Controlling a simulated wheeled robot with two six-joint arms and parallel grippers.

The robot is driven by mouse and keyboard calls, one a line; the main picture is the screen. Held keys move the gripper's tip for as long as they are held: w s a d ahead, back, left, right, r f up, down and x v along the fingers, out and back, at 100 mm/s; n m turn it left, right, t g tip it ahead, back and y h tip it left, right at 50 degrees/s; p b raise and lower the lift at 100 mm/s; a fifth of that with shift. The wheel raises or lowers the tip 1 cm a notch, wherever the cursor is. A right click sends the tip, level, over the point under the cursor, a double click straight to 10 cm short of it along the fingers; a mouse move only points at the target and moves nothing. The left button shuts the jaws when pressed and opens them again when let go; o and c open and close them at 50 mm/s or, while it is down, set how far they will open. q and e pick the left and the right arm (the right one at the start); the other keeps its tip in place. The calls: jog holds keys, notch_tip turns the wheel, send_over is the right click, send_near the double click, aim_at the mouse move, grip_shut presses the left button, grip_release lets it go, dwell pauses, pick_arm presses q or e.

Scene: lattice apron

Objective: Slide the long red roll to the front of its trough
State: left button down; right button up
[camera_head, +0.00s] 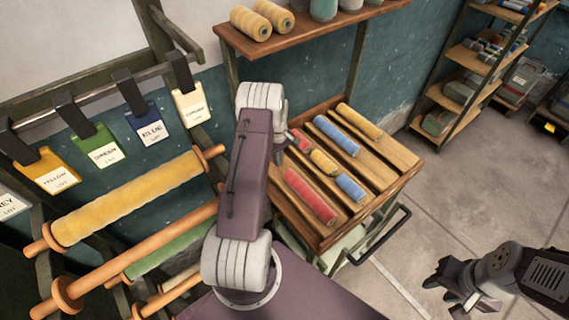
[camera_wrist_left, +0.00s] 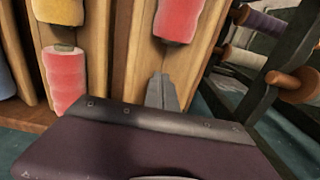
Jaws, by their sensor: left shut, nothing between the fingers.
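The long red roll (camera_head: 310,196) lies in its trough on the slanted wooden rack (camera_head: 388,148), with its near end close to the rack's front edge. In the left wrist view the long red roll (camera_wrist_left: 178,18) is at the top, cut off by the frame. My left gripper (camera_wrist_left: 162,92) is shut and empty, pointing down at the same trough behind the roll's back end, with a visible gap between. In the head view my own arm hides it. My right gripper (camera_head: 450,294) hangs open and empty over the floor, away from the rack.
A neighbouring trough holds a short red roll (camera_head: 301,141), a short yellow roll (camera_head: 323,162) and a short blue roll (camera_head: 350,187). A long blue roll (camera_head: 337,135) and a yellow roll (camera_head: 360,121) lie farther right. Large rolls on rods (camera_head: 130,198) stand at the left.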

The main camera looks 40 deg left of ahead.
pick_arm(q)
jog(key=d, duration=0.1)
jog(key=d+p, duration=0.1)
jog(key=shift+s+d+r, duration=0.3)
jog(key=shift+s+d, duration=0.05)
jog(key=shift+d, duration=0.05)
jog(key=shift+s+d+f+p, duration=0.1)
jog(key=shift+s+d+p, duration=0.2)
jog(key=shift+d, duration=0.1)
jog(key=shift+w+d+f, duration=0.1)
jog(key=shift+w, duration=0.05)
